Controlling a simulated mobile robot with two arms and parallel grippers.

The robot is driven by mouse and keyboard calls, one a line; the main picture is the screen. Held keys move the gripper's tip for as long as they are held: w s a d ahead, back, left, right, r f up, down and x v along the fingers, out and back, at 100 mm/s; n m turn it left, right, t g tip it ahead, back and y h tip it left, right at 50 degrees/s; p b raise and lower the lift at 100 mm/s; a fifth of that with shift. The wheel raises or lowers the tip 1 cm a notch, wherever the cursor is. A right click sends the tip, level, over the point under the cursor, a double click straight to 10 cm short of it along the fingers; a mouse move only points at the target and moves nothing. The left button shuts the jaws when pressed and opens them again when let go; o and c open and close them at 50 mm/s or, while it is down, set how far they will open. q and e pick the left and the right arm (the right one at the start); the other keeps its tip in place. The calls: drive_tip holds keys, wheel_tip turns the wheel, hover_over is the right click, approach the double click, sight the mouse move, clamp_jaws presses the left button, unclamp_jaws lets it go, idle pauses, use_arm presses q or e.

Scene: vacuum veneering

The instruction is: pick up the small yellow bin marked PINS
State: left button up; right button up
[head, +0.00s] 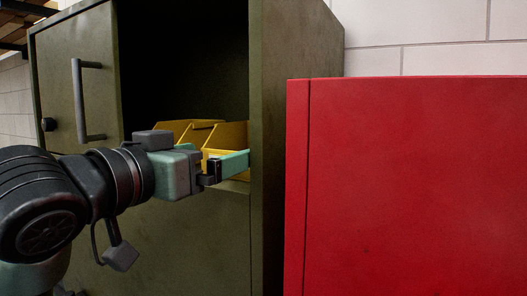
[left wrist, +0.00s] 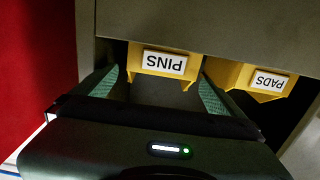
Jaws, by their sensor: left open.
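The yellow bin marked PINS (left wrist: 165,62) stands in the opening of the olive cabinet, its label upside down in the left wrist view. In the head view it is the right-hand yellow bin (head: 229,134), its lower part hidden by my gripper. My left gripper (head: 232,165) is open at the cabinet's mouth. In the left wrist view its two green fingers (left wrist: 158,92) are spread to either side of the PINS bin's front. I cannot tell whether either finger touches the bin. My right gripper is out of view.
A second yellow bin marked PADS (left wrist: 262,80) stands beside the PINS bin, close to one finger. The olive cabinet (head: 285,120) has a side wall just right of my gripper and an open door (head: 62,95) at left. A red cabinet (head: 420,180) fills the right.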

sight(225, 139)
use_arm(q)
drive_tip(key=shift+r, duration=0.2)
drive_tip(key=p+x, duration=0.1)
drive_tip(key=x, duration=0.1)
drive_tip(key=p+x, duration=0.2)
drive_tip(key=x, duration=0.1)
drive_tip(key=shift+w+d+r, duration=0.2)
drive_tip(key=shift+w, duration=0.05)
drive_tip(key=shift+w+d+p, duration=0.15)
drive_tip(key=shift+w+p, duration=0.1)
drive_tip(key=shift+p, duration=0.1)
drive_tip(key=p+x, duration=0.3)
drive_tip(key=x, duration=0.1)
drive_tip(key=shift+w+r+p, duration=0.1)
drive_tip(key=shift+w+p, duration=0.25)
drive_tip(key=shift+p, duration=0.05)
drive_tip(key=shift+w+d, duration=0.1)
drive_tip(key=shift+w, duration=0.05)
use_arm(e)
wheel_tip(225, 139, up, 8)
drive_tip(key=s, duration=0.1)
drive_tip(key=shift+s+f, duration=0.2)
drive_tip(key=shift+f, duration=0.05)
use_arm(q)
drive_tip(key=c, duration=1.2)
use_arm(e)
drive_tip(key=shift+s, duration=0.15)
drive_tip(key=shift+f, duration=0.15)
